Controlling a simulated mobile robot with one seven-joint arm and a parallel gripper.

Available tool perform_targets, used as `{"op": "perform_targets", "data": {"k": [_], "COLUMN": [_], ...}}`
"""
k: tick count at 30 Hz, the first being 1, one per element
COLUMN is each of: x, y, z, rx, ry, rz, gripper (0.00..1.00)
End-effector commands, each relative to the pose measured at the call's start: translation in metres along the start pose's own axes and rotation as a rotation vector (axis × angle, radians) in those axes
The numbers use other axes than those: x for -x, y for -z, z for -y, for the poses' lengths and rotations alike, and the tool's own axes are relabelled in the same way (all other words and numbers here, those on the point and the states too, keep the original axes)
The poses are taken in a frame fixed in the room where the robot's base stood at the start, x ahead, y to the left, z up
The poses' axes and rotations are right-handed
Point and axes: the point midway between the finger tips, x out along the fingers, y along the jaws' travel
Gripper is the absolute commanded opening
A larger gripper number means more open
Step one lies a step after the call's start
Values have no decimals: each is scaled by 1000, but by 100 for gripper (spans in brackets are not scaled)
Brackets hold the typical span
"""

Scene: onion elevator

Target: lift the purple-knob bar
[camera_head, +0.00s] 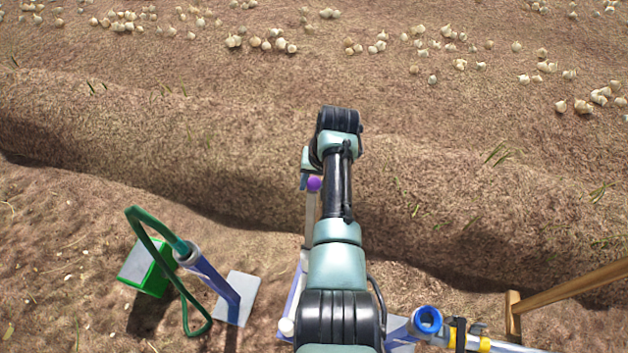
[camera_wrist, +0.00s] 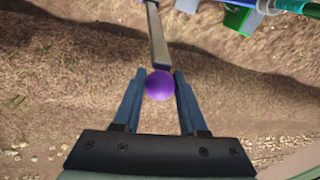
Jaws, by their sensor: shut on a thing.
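The purple knob (camera_wrist: 160,85) sits on the end of a flat grey bar (camera_wrist: 157,36). In the wrist view it lies between the two blue fingers of my gripper (camera_wrist: 159,88), which are shut on it. In the head view the purple knob (camera_head: 314,184) shows just left of my arm, with the grey bar (camera_head: 311,215) running down from it toward the bottom of the picture. My arm hides most of the gripper and part of the bar's mount there.
A green box (camera_head: 150,270) and a blue post (camera_head: 213,280) with a green hose (camera_head: 160,240) stand at lower left. A blue ring fitting (camera_head: 427,320) and a wooden frame (camera_head: 570,288) are at lower right. A soil ridge with scattered onions (camera_head: 270,40) lies ahead.

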Motion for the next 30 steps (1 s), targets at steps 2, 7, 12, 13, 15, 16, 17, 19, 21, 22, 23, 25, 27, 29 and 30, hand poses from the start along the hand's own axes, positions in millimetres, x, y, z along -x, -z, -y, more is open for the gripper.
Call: {"op": "perform_targets", "data": {"k": [2, 7, 12, 13, 15, 16, 17, 19, 21, 22, 23, 25, 27, 29, 30], "x": [0, 1, 1, 0, 0, 0, 0, 1, 3, 5, 7, 15, 25, 36, 45], "y": [2, 3, 2, 2, 2, 2, 1, 1, 1, 2, 2, 2, 2, 2, 2], "z": [-1, -1, -1, -1, -1, -1, -1, -1, 0, 0, 0, 0, 0, 0, 0], "rx": [0, 0, 0, 0, 0, 0, 0, 0, 0, 0, 0, 0, 0, 0, 0], "ry": [-2, -2, -2, -2, -1, -1, -1, -1, -1, -1, -1, -1, -1, -1, -1], "rz": [-10, -10, -7, -7, -6, -5, -5, -5, -5, -5, -5, -7, -8, -9, -10], "gripper": [0, 49, 71, 71, 71, 71, 71, 71, 71, 71, 71, 71, 71, 71, 71]}}
